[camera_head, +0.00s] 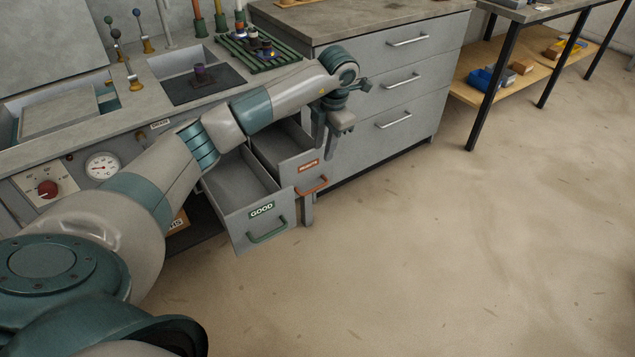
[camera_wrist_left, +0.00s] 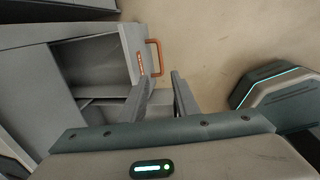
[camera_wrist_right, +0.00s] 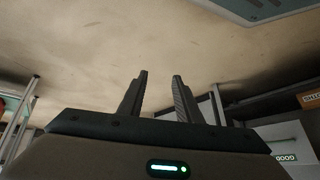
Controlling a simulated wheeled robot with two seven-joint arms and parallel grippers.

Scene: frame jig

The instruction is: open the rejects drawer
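The rejects drawer (camera_head: 308,166) has an orange label and an orange handle (camera_head: 313,187). It stands partly pulled out of the bench, behind and to the right of the good drawer. In the left wrist view the rejects drawer (camera_wrist_left: 133,50) shows with its orange handle (camera_wrist_left: 160,58) just beyond my left fingertips. My left gripper (camera_head: 327,140) points down beside the drawer front; its fingers (camera_wrist_left: 162,76) are apart, with nothing seen between them. I cannot tell whether they touch the handle. My right gripper (camera_wrist_right: 161,74) is open and empty, and is not seen in the head view.
The good drawer (camera_head: 250,212), with a green handle, is also pulled out. A grey drawer cabinet (camera_head: 390,95) stands close to the right. A green rack (camera_head: 262,55) with several parts sits on the bench. The floor (camera_head: 450,260) in front is clear.

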